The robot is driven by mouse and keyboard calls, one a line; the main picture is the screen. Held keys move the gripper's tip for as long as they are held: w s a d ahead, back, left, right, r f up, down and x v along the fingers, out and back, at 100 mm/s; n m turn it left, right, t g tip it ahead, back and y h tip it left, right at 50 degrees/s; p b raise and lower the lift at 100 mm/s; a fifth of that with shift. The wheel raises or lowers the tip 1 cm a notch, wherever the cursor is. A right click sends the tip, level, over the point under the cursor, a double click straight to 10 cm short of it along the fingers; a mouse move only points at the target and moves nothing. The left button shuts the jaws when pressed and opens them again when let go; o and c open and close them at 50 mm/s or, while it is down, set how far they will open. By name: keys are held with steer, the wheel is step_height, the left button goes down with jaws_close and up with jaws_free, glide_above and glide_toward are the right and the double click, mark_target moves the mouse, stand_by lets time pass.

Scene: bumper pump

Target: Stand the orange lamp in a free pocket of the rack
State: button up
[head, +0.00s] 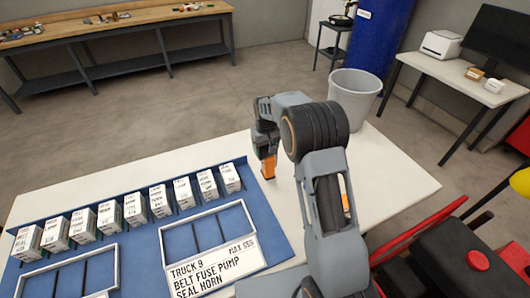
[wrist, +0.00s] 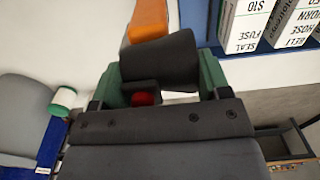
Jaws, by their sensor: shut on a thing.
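My gripper (head: 264,148) is above the white table, just right of the blue board. In the wrist view, its green fingers (wrist: 165,85) are shut on the dark end of the orange lamp (wrist: 148,20). The lamp's orange part points away from the fingers; in the head view the orange lamp (head: 268,168) hangs below the gripper, close over the table. I cannot tell whether it touches the table. A white-framed rack (head: 163,246) with divided pockets lies on the blue board, left of the gripper. Its visible pockets look empty.
A row of several white labelled boxes (head: 158,200) stands along the board's back edge, near my gripper. A second white frame (head: 117,262) is at front left. A grey bin (head: 355,95) stands behind the table.

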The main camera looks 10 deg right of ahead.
mark_target(265, 161)
steer(key=shift+w+f, duration=0.3)
steer(key=shift+f, duration=0.05)
steer(key=shift+w+f, duration=0.1)
steer(key=shift+f, duration=1.5)
steer(key=shift+f, duration=0.2)
steer(key=o, duration=1.6)
